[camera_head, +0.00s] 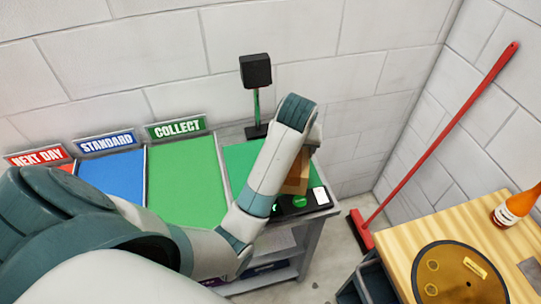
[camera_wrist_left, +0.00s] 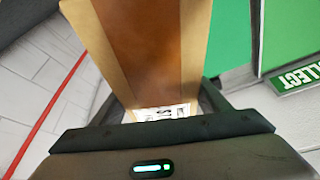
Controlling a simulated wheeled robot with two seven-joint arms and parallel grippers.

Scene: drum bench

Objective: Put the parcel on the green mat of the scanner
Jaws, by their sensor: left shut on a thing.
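A brown parcel (camera_head: 297,180) shows partly from behind my left forearm in the head view, over the right part of the scanner's green mat (camera_head: 240,158). The left wrist view shows the parcel (camera_wrist_left: 150,50) with a white label at its near end, between the dark fingers of my left gripper (camera_wrist_left: 160,103). The gripper is shut on it. The mat (camera_wrist_left: 230,40) appears beside the parcel there. I cannot tell whether the parcel touches the mat. The black scanner head (camera_head: 256,70) stands on a green post behind the mat. My right gripper is not in view.
Left of the mat lie the green COLLECT area (camera_head: 183,180) and blue STANDARD area (camera_head: 117,174). A red broom (camera_head: 440,140) leans right; a wooden table (camera_head: 405,240) holds a drum pad and bottle.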

